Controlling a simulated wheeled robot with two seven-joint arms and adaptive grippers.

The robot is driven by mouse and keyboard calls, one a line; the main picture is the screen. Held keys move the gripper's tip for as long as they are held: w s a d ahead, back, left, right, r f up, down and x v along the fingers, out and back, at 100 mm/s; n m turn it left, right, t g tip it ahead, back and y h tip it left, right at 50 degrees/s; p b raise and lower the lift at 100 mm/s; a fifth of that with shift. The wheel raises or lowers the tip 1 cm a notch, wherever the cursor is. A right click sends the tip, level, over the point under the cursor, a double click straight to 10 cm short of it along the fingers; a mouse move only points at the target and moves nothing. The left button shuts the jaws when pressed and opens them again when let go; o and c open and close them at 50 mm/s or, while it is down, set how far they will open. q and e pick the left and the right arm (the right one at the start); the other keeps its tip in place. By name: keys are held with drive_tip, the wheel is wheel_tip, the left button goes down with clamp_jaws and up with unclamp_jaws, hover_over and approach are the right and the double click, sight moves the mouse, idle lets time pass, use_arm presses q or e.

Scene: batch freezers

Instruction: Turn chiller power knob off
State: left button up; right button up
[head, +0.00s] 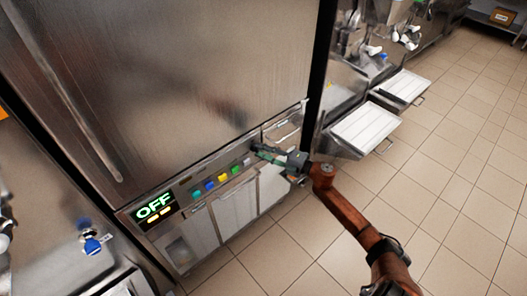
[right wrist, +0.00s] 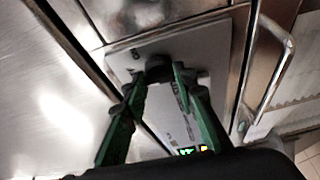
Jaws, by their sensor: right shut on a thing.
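The chiller is the tall steel cabinet (head: 170,90) filling the left and middle of the head view. Its control strip has a display (head: 155,208) lit with green "OFF" and a row of coloured buttons (head: 222,178). My right gripper (head: 260,151) reaches the strip's right end. In the right wrist view, a dark round knob (right wrist: 158,66) sits on a grey panel (right wrist: 205,45). The green fingers of my right gripper (right wrist: 157,77) are closed on either side of it. In the head view the gripper hides most of the knob. My left gripper is not in view.
A bar handle (right wrist: 277,65) stands out to the right of the panel. White trays (head: 364,130) jut from the neighbouring machine at the right. A blue-and-white fitting (head: 92,241) is at lower left. The tiled floor (head: 450,150) is clear at the right.

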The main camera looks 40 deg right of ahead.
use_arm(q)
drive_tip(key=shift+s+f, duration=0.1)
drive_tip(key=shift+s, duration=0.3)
use_arm(e)
drive_tip(key=shift+f+n, duration=0.1)
drive_tip(key=shift+n, duration=0.2)
drive_tip(key=o, duration=1.1)
drive_tip(key=v, duration=1.2)
drive_tip(key=shift+d, duration=0.15)
